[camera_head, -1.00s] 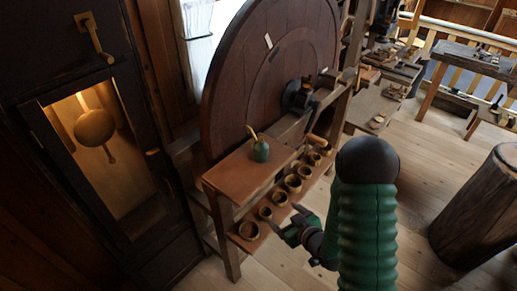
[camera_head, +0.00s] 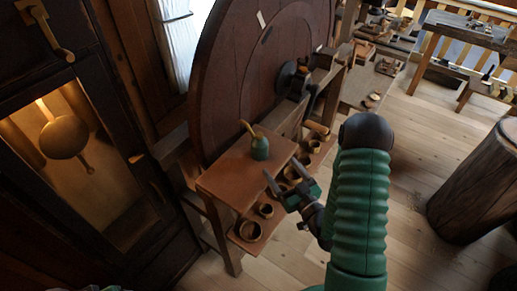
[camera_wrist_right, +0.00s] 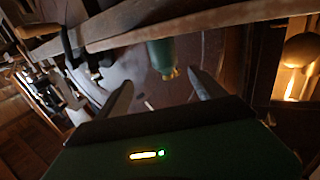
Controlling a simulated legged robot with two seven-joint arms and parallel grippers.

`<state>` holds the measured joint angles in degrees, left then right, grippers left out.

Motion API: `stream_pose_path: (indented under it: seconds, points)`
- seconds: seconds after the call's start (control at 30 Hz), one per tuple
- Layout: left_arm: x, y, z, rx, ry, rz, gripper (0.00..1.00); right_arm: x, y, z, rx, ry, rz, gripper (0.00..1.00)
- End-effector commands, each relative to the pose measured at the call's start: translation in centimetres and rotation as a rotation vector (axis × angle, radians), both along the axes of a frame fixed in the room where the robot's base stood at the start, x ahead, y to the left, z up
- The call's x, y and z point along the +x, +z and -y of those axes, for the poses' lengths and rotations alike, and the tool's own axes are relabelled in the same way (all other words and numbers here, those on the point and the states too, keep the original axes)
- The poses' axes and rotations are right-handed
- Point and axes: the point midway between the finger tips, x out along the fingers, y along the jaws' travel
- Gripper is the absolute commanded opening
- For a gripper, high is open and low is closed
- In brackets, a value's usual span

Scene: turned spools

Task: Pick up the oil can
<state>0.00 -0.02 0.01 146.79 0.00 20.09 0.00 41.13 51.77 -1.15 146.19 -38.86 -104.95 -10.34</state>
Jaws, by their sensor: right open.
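The oil can (camera_head: 260,148) is small and green with a brass spout. It stands upright on the reddish-brown bench top (camera_head: 225,181), close to the big wooden wheel. My right gripper (camera_head: 281,168) is open and empty, just off the bench's right front edge, apart from the can. In the right wrist view, the oil can (camera_wrist_right: 161,54) appears upside down beyond the gap between the open fingers (camera_wrist_right: 160,80). The board edge there hides part of it. My left gripper is not visible; only a green sliver shows at the head view's bottom edge.
Several wooden cups, one here (camera_head: 249,231), stand on a lower shelf beneath my right gripper. The large wheel (camera_head: 235,90) rises behind the can. A clock case (camera_head: 75,150) stands left and a log stump (camera_head: 475,190) right. Open floor lies at right.

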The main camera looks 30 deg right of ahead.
Motion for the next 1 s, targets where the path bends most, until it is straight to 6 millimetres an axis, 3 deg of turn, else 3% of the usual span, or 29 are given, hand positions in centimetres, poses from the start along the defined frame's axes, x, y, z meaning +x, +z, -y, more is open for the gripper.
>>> stream_pose_path:
  seconds: [0.03,0.2,0.43,0.63,0.9,1.0]
  points:
    - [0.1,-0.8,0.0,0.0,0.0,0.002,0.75,1.6,-0.2,-0.1,-0.004,0.005,0.007,0.79]
    - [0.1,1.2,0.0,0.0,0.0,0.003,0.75,6.0,0.3,0.4,0.002,0.003,-0.002,0.79]
    - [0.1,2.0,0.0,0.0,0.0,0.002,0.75,8.6,0.2,0.4,0.004,0.002,-0.003,0.79]
    - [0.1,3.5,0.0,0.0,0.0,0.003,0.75,12.1,0.0,0.2,0.002,0.002,-0.001,0.79]
    - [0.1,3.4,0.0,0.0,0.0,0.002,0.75,13.0,-0.3,0.2,0.002,0.001,-0.004,0.79]
    - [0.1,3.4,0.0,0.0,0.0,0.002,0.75,12.9,-0.3,0.3,0.003,0.001,-0.003,0.67]
